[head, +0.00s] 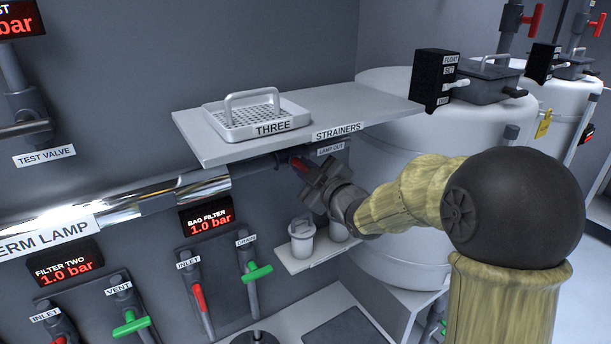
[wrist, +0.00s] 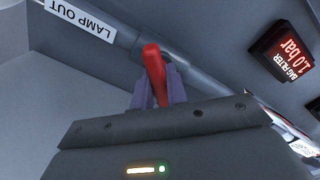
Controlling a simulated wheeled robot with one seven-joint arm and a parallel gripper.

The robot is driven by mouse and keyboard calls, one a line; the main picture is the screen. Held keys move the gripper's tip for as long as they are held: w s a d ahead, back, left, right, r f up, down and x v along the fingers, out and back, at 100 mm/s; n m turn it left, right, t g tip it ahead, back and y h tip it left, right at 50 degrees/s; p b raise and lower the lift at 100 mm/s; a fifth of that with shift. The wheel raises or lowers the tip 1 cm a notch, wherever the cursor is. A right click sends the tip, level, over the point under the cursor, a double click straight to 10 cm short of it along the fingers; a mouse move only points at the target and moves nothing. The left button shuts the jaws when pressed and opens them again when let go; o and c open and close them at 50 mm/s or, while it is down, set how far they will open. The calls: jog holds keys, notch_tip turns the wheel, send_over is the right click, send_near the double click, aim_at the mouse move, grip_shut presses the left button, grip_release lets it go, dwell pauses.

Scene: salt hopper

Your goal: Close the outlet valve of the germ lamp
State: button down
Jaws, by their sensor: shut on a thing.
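The outlet valve's red handle (wrist: 154,72) stands between the fingers of my gripper (wrist: 156,92) in the wrist view, and the fingers are shut on it. The label LAMP OUT (wrist: 80,18) is beside it on the wall. In the head view the red handle (head: 300,167) shows just under the shelf, partly hidden by my gripper (head: 309,178). The label LAMP OUT (head: 331,149) is above and to the right of the gripper. The shiny germ lamp tube (head: 130,200) runs along the wall to the left, in line with the outlet pipe.
A shelf (head: 370,105) with a strainer tray (head: 258,118) hangs just above my gripper. A small lower shelf with a lidded white cup (head: 301,240) is below. Bag filter valves, a red inlet handle (head: 199,297) and a green drain handle (head: 258,272), are lower left. White tanks (head: 400,180) stand at right.

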jog(key=m, duration=0.3)
jog(key=shift+f+m, duration=0.1)
jog(key=shift+m, duration=0.3)
jog(key=m, duration=0.4)
jog(key=shift+m, duration=0.3)
jog(key=c, duration=1.4)
grip_release()
jog(key=shift+s+d, duration=0.1)
jog(key=b+v, duration=0.3)
jog(key=v, duration=1.4)
jog(key=shift+b, duration=0.4)
jog(key=shift+d, duration=0.15)
